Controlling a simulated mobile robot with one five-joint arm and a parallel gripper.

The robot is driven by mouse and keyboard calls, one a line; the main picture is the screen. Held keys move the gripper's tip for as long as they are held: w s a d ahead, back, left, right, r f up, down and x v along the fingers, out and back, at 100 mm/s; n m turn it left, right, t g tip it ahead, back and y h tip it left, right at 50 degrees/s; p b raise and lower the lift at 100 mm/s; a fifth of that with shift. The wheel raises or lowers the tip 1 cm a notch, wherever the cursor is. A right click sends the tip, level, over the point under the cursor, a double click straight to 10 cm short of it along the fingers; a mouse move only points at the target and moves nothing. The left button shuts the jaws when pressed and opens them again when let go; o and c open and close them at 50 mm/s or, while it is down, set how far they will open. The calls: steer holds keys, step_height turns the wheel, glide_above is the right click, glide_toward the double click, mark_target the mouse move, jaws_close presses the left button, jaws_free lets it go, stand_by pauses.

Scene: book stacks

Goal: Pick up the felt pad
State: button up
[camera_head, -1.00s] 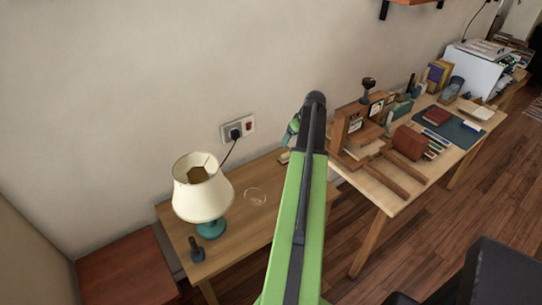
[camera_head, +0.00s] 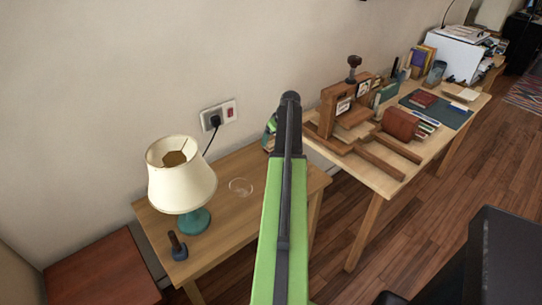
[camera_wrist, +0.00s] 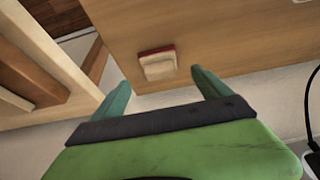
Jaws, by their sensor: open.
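A small cream block with a dark red edge, which looks like the felt pad (camera_wrist: 158,66), lies on the wooden side table near its edge in the wrist view. My gripper (camera_wrist: 160,82) is open, with one green finger to the lower left of the pad and the other to its lower right. Nothing is between the fingers, and the pad appears a little beyond the tips. In the head view my arm covers most of the pad's spot, and the gripper (camera_head: 270,130) shows only partly behind the arm.
The side table (camera_head: 222,212) holds a cream lamp (camera_head: 182,178), a clear round dish (camera_head: 240,187) and a dark-handled stamp (camera_head: 177,246). A second table to the right carries a wooden press (camera_head: 340,110) and books. A wall socket (camera_head: 218,118) with a plugged cord is behind.

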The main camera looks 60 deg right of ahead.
mark_target(271, 142)
steer(key=b+x, duration=0.5)
steer(key=shift+s+a+f, duration=0.1)
steer(key=shift+f, duration=0.2)
steer(key=shift+r, duration=0.25)
steer(key=c, duration=1.5)
steer(key=shift+o, duration=0.2)
steer(key=shift+r+p, duration=0.55)
steer(key=shift+p, duration=0.2)
step_height(271, 142, up, 4)
steer(key=p, duration=0.4)
steer(key=s+d+r+p, duration=0.5)
steer(key=s+d, duration=0.1)
steer(key=s, duration=0.4)
steer(key=shift+r+p, duration=0.4)
